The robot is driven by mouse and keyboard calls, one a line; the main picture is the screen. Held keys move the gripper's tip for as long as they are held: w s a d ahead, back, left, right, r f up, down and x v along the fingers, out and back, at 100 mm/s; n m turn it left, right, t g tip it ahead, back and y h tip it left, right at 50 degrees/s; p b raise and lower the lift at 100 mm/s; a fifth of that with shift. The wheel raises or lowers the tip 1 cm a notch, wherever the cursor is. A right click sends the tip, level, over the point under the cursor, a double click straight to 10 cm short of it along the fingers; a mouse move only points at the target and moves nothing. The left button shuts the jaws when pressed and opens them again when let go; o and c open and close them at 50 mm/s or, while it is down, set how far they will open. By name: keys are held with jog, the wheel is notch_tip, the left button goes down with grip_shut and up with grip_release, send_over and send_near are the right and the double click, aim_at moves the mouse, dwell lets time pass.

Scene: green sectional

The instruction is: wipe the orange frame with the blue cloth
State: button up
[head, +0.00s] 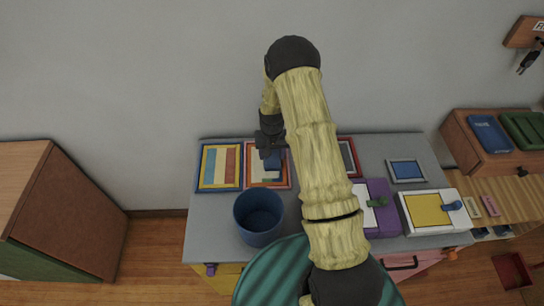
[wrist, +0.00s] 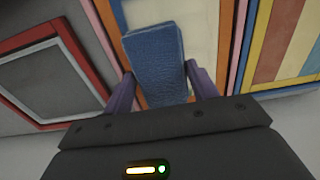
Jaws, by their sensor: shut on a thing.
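The blue cloth (wrist: 157,65) looks like a folded block and sits between the two purple fingers of my gripper (wrist: 160,70), which is shut on it. The orange frame (wrist: 112,35) has orange and pink bands around a pale panel; the cloth covers part of that panel. In the head view my gripper (head: 270,147) is over the upper part of the orange frame (head: 267,185), with the cloth (head: 273,161) below it over the panel. I cannot tell whether the cloth touches the frame.
A striped, blue-edged frame (head: 220,167) lies left of the orange frame, and a red-edged frame (wrist: 65,75) lies on its other side. A blue bin (head: 258,217) stands in front. A purple box (head: 380,208) and a white-and-yellow box (head: 432,210) stand at the right.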

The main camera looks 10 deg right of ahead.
aim_at(273, 165)
jog(key=shift+w+d, duration=0.15)
jog(key=shift+w, duration=0.15)
jog(key=shift+s+a+f, duration=0.1)
jog(key=shift+s+a, duration=0.05)
jog(key=shift+s, duration=0.65)
jog(key=shift+s+a+f, duration=0.1)
jog(key=shift+s+a, duration=0.1)
jog(key=shift+s, duration=0.55)
jog(key=shift+s+a+f, duration=0.1)
jog(key=shift+s+a, duration=0.05)
jog(key=shift+s, duration=0.65)
jog(key=shift+w+d+r, duration=0.1)
jog(key=shift+w+d, duration=0.05)
jog(key=shift+w, duration=0.65)
jog(key=shift+w+d, duration=0.2)
jog(key=shift+w, duration=0.55)
jog(key=shift+w+d+r, duration=0.1)
jog(key=shift+w+d, duration=0.05)
jog(key=shift+w, duration=0.65)
